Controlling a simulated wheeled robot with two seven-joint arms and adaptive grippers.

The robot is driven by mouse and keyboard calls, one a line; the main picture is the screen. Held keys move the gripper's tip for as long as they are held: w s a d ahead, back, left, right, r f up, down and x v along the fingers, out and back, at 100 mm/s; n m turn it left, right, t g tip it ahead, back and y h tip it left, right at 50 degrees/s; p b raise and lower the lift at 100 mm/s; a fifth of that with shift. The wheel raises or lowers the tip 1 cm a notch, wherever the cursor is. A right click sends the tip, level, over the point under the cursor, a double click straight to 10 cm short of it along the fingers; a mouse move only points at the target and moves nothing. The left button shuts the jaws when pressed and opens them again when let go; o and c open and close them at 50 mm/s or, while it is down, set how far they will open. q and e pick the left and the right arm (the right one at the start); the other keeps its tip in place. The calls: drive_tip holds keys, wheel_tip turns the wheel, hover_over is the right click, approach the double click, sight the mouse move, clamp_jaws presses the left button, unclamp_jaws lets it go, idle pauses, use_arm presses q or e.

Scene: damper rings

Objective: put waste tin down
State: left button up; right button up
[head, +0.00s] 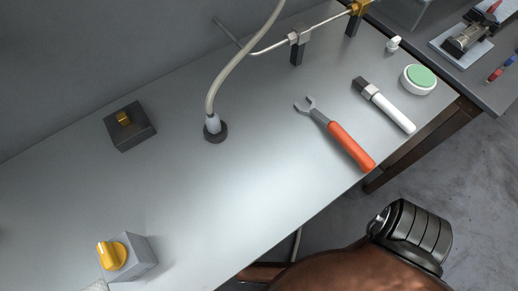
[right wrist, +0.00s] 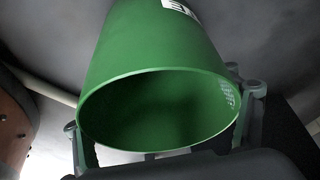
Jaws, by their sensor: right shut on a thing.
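The waste tin (right wrist: 155,45) is a green, hollow cylinder that fills the middle of the right wrist view. Its open mouth faces the camera and looks dark and empty inside, and a white label with dark letters is at the top edge. My right gripper (right wrist: 163,110) is shut on the tin, with one finger on each side near the rim. What lies under the far end of the tin is hidden. Neither the tin nor my grippers show in the head view.
The grey bench (head: 255,185) bears a wrench with a red handle (head: 350,146), a white-handled tool (head: 390,107), a green-topped round button (head: 420,79), a yellow-knobbed box (head: 128,257), a dark box (head: 130,127) and a hose (head: 230,70). The bench's middle is clear.

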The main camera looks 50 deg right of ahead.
drive_tip(key=shift+f, duration=0.1)
drive_tip(key=o, duration=1.2)
drive_tip(key=shift+o, duration=0.2)
